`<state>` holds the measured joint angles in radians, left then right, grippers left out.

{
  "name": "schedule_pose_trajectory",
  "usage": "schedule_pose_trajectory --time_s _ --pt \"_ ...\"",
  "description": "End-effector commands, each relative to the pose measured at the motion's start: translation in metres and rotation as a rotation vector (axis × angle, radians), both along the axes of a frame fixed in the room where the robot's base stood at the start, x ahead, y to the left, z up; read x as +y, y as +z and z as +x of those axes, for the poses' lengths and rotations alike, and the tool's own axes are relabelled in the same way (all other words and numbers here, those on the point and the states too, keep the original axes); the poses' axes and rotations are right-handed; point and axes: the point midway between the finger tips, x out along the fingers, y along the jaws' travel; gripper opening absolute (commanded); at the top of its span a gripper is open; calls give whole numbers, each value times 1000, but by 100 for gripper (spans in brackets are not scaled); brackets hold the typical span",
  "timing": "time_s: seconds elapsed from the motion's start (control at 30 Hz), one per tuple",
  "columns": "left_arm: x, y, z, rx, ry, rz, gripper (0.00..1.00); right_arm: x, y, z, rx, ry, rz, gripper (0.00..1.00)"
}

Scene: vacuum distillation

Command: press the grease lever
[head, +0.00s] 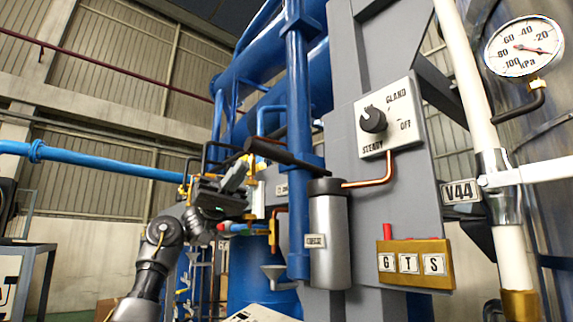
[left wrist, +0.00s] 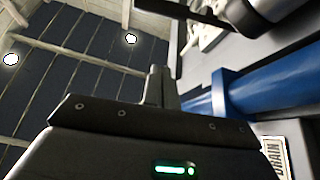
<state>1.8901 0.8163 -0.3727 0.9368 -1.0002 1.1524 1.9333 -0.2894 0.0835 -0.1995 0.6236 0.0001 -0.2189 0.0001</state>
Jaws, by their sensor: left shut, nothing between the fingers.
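The grease lever (head: 285,157) is a dark bar with a thick grip at its left end. It slopes down to the right to the top of a silver cylinder (head: 328,245) with a small label. In the left wrist view the dark lever (left wrist: 182,12) shows at the top, beside the silver cylinder. My left gripper (head: 236,176) is shut and empty, just below and left of the lever's grip in the head view; whether they touch I cannot tell. Its closed fingers (left wrist: 158,85) point up in the left wrist view, apart from the lever there. My right gripper is not in view.
A blue vertical pipe (head: 298,80) stands behind the lever. A grey panel carries a GLAND/STEADY/OFF knob (head: 373,120) and a brass G-T-S block (head: 415,263). A copper tube (head: 372,180) runs from the cylinder. A DRAIN label (left wrist: 275,157) shows at lower right.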

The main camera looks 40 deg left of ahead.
Motion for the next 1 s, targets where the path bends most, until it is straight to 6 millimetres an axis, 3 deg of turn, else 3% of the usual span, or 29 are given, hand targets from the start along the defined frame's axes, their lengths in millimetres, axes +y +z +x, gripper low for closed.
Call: schedule_pose_trajectory --time_s 0.13,0.53,0.67,1.0 --pt "-2 7 -16 -6 -30 18 0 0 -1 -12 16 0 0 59" --pt "-5 10 -18 -7 -25 19 0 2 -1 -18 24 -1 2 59" --pt "-20 18 -20 -7 -27 18 0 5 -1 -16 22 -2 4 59" --pt "-81 57 -33 -9 -28 19 0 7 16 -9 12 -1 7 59"
